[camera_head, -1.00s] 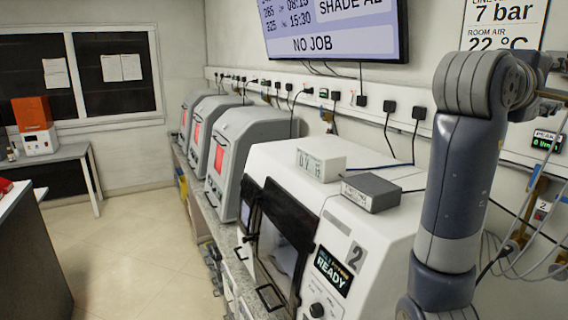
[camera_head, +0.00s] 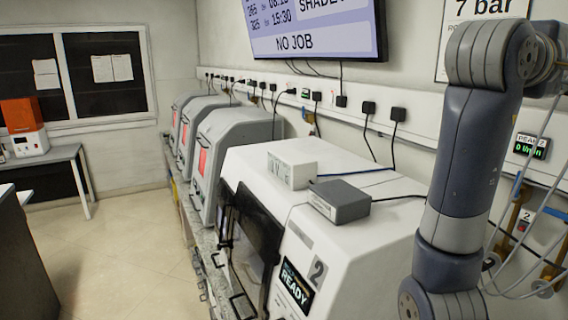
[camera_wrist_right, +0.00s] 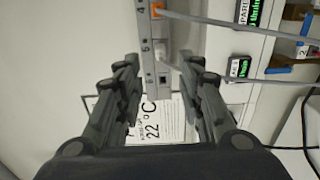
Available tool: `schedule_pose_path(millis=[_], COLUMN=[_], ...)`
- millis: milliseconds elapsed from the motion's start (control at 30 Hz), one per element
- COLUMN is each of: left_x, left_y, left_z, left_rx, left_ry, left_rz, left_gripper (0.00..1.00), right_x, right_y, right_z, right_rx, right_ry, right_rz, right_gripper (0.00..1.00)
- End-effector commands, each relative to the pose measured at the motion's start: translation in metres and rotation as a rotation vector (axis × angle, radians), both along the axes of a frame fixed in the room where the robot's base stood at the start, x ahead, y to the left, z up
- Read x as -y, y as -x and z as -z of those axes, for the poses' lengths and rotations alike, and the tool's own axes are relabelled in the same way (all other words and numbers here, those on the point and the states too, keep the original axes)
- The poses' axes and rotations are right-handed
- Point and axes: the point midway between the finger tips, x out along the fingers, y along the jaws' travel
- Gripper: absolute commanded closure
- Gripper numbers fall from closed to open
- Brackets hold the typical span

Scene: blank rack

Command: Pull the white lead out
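In the right wrist view, a grey port strip (camera_wrist_right: 148,50) with numbered sockets runs down between my fingers. An orange plug (camera_wrist_right: 157,8) with a pale lead sits in an upper socket. Below it, a whitish plug (camera_wrist_right: 162,48) sits at the socket by the 5, its pale lead (camera_wrist_right: 187,72) running right behind my right-hand finger. The socket by the 6 (camera_wrist_right: 163,79) looks empty. My right gripper (camera_wrist_right: 163,80) is open, with nothing between its fingers; whether it touches the plug cannot be told. My left gripper is in neither view.
A white machine (camera_head: 350,235) carries a white box (camera_head: 292,170) and a grey box (camera_head: 339,200). Pale leads (camera_head: 530,292) hang at the right wall. Flow displays (camera_wrist_right: 238,67) and a paper sign (camera_wrist_right: 165,122) are near my right gripper. The floor (camera_head: 130,240) at left is clear.

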Motion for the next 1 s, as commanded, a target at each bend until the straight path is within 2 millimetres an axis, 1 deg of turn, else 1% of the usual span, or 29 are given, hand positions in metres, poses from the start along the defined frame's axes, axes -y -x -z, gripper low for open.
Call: schedule_pose_path(millis=[133,233,333,433,600,767,1000], left_x=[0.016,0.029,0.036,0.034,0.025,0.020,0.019], left_y=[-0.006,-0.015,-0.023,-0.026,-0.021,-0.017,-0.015], left_z=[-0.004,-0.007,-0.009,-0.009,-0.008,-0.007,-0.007], left_rx=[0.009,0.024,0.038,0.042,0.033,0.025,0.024], left_ry=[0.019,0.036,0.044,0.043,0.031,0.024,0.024], left_rz=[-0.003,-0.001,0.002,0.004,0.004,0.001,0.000], left_gripper=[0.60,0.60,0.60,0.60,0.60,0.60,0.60], right_x=[0.017,0.030,0.043,0.054,0.068,0.073,0.074], right_y=[-0.008,-0.015,-0.022,-0.028,-0.035,-0.038,-0.038], right_z=[-0.001,-0.001,0.000,0.000,0.000,0.000,0.000], right_rx=[-0.002,-0.003,-0.003,-0.002,-0.001,0.001,0.001], right_ry=[-0.001,-0.001,-0.001,-0.001,0.000,0.000,0.000], right_rz=[0.002,0.002,0.002,0.002,0.001,0.000,-0.001], right_gripper=[0.65,0.65,0.65,0.65,0.65,0.65,0.65])
